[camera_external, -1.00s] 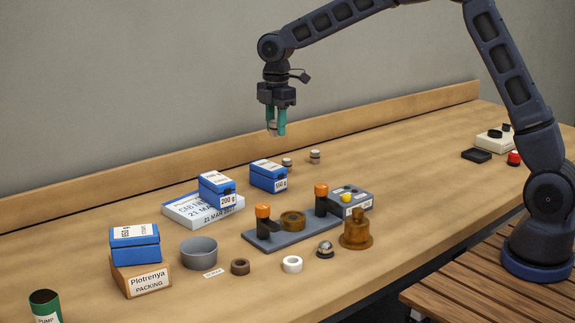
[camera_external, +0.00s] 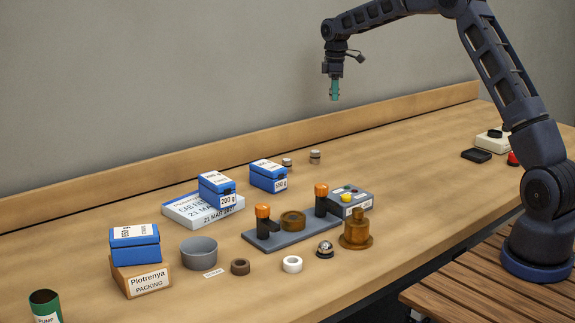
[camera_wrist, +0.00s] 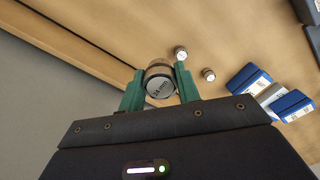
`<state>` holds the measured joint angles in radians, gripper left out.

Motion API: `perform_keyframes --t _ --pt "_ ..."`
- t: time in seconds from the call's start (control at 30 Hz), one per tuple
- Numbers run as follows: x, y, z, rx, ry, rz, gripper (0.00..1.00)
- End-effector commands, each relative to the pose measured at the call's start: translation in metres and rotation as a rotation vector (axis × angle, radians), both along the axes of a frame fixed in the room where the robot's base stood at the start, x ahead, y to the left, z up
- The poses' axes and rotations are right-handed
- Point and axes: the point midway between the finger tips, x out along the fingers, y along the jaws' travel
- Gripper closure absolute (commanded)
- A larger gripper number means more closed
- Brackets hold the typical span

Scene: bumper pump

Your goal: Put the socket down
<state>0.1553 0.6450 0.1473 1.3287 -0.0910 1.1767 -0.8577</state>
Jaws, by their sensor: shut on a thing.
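My gripper (camera_external: 335,93) is raised high above the back part of the bench in the external view. In the wrist view, the green fingers of my gripper (camera_wrist: 160,86) are shut on a metal socket (camera_wrist: 160,84) marked "24 mm". The socket is hardly visible in the external view. Two smaller silvery sockets stand on the bench near the back ledge, a left one (camera_external: 287,162) and a right one (camera_external: 315,156). Both also show beyond the held socket in the wrist view, at the nearer one (camera_wrist: 181,53) and the farther one (camera_wrist: 208,74).
Blue boxes (camera_external: 268,178) stand left of the sockets. A grey fixture with orange-topped clamps (camera_external: 283,238), a brass part (camera_external: 356,232) and a grey bowl (camera_external: 199,253) are nearer the front. The bench (camera_external: 410,150) is clear right of the sockets. A ledge (camera_external: 250,141) runs along the back.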

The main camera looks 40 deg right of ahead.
Motion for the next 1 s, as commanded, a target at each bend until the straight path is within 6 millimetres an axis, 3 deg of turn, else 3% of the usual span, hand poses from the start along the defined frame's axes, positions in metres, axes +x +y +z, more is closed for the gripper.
perform_keyframes --t 0.03,0.13,0.37,1.0 --pt "0.002 -0.014 0.0 -0.001 -0.001 -0.022 0.94" --pt "0.004 -0.032 -0.001 -0.002 0.0 -0.051 0.94" --pt "0.005 -0.044 -0.017 -0.002 0.002 -0.071 0.94" --pt "0.005 -0.043 -0.147 -0.002 0.001 -0.069 0.94"
